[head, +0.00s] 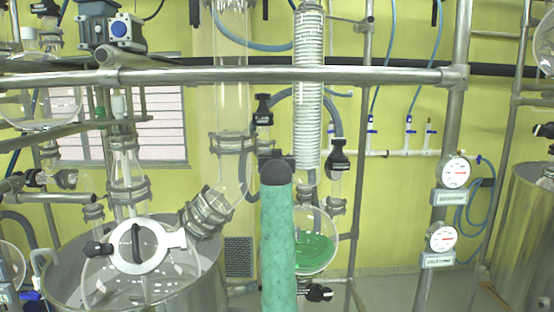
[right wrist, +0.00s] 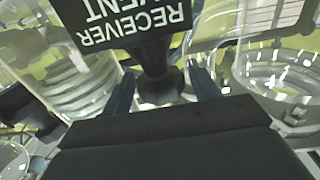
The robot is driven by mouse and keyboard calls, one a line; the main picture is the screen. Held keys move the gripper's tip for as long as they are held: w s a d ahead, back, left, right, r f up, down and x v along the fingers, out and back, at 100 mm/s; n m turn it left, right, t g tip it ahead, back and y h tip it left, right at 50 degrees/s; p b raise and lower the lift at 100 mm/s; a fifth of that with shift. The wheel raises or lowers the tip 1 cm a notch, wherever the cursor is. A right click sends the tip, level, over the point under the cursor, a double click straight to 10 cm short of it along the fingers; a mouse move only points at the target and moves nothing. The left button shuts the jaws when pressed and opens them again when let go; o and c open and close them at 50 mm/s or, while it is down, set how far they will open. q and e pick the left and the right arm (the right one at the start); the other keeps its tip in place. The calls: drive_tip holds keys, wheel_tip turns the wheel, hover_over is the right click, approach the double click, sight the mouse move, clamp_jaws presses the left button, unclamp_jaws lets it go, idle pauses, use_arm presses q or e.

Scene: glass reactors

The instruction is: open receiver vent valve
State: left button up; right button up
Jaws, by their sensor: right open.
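The receiver vent valve shows in the right wrist view as a black knob and stem (right wrist: 158,78) below a black label plate (right wrist: 130,22) reading "RECEIVER VENT" upside down. My right gripper (right wrist: 164,88) is open, with one dark finger on each side of the black stem. I cannot tell whether either finger touches it. In the head view my green right forearm rises in front of the receiver flask (head: 318,240), which holds green material. The forearm's dark end hides most of the right gripper there. My left gripper is not in view.
Black-handled valves (head: 263,110) and (head: 338,160) stand close on both sides above the forearm. A coiled glass condenser (head: 308,90) hangs just behind. A steel rail (head: 230,75) crosses the top. Gauges (head: 441,240) are on a post at right.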

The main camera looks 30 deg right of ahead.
drive_tip(key=shift+a+f+m+g+h+b, duration=0.1)
drive_tip(key=shift+m+g+h+b, duration=0.3)
drive_tip(key=shift+m+g+h, duration=0.6)
drive_tip(key=shift+f+m+g+h+b, duration=0.1)
drive_tip(key=shift+m+g+h+b, duration=0.65)
drive_tip(key=shift+h, duration=0.25)
drive_tip(key=shift+m+g+h, duration=0.45)
drive_tip(key=shift+g+h, duration=0.05)
drive_tip(key=shift+g, duration=0.05)
drive_tip(key=shift+r, duration=0.2)
drive_tip(key=c, duration=0.8)
drive_tip(key=shift+o, duration=0.2)
drive_tip(key=shift+r+n+t+y+p, duration=0.1)
drive_tip(key=shift+n+t+y+p, duration=0.75)
drive_tip(key=shift+n+t+y, duration=0.55)
drive_tip(key=shift+n+t+y+p, duration=0.6)
drive_tip(key=shift+n+t+y, duration=0.45)
drive_tip(key=shift+y, duration=0.35)
drive_tip(key=shift+n+t+y, duration=0.85)
drive_tip(key=shift+n+y, duration=0.3)
drive_tip(key=shift+y, duration=0.35)
drive_tip(key=shift+n+t+y, duration=0.3)
drive_tip(key=shift+n+y, duration=0.3)
drive_tip(key=shift+y, duration=0.5)
